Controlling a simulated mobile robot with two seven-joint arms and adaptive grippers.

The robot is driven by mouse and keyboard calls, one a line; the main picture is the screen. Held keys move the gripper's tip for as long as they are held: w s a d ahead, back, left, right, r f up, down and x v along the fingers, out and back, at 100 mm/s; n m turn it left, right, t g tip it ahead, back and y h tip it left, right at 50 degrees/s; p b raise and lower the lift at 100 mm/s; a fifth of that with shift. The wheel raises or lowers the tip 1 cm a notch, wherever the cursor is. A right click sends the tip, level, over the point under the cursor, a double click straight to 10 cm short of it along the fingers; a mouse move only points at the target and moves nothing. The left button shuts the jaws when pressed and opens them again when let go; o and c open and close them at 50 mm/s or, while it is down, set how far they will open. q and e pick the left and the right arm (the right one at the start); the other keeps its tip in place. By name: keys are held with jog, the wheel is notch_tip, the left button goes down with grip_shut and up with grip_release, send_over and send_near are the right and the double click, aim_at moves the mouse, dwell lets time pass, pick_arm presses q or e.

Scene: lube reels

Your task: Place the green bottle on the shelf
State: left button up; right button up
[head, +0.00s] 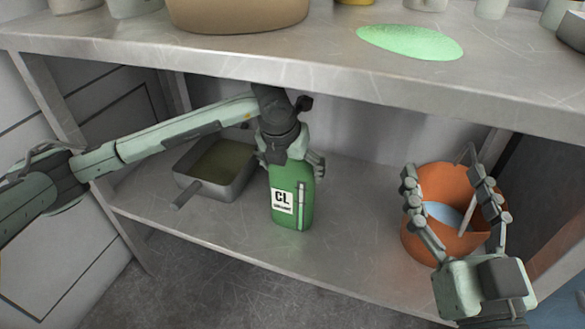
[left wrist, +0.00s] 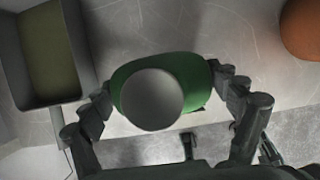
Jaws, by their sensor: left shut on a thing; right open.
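The green bottle (head: 291,205) has a white label marked "CL". It stands upright, on or just above the lower shelf (head: 240,237); I cannot tell if its base touches. My left gripper (head: 292,160) is shut on its upper part from above. In the left wrist view the bottle (left wrist: 195,70) shows its round grey cap between the fingers of the left gripper (left wrist: 165,105). My right gripper (head: 455,205) is open and empty, in front of the orange container.
A grey metal pan (head: 240,180) with a handle sits left of the bottle. An orange round container (head: 425,240) stands at the right. The upper shelf (head: 300,62) overhangs the left gripper and carries a green patch (head: 410,42) and a tan bowl (head: 240,15).

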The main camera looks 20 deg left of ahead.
aim_at(287, 188)
pick_arm(q)
jog(key=shift+r, duration=0.1)
jog(key=o, duration=1.6)
jog(key=shift+o, duration=0.2)
pick_arm(e)
jog(key=shift+s+r, duration=0.1)
jog(key=shift+r, duration=0.05)
pick_arm(q)
jog(key=shift+s+r, duration=0.1)
jog(key=shift+r, duration=0.15)
jog(key=s, duration=0.4)
jog(key=shift+s+a+r, duration=0.1)
jog(key=shift+s+r, duration=0.15)
jog(key=shift+s, duration=0.1)
jog(key=s, duration=0.7)
jog(key=shift+s+a, duration=0.15)
jog(key=shift+s, duration=0.2)
pick_arm(e)
jog(key=shift+s+a+r+t+y, duration=0.25)
jog(key=shift+r+t+y, duration=0.05)
jog(key=shift+r, duration=0.25)
